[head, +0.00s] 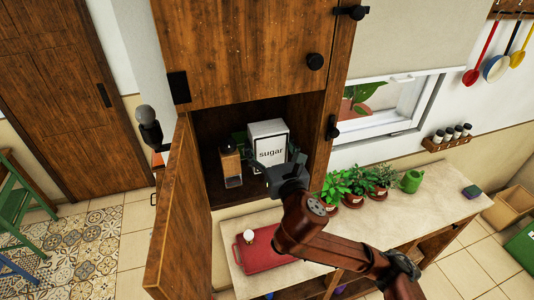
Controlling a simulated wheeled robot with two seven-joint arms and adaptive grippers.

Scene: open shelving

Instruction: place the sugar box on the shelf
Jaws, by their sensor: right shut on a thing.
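The white sugar box (269,137), with "sugar" printed on its front, stands upright inside the open wooden cabinet, at or just above its shelf (212,193); I cannot tell whether it touches the shelf. My right gripper (273,165) reaches into the cabinet from below right and is shut on the box at its lower part. The fingers and the box's base are partly hidden by the gripper body. My left gripper does not show in the view.
The open cabinet door (176,215) swings out on the left.

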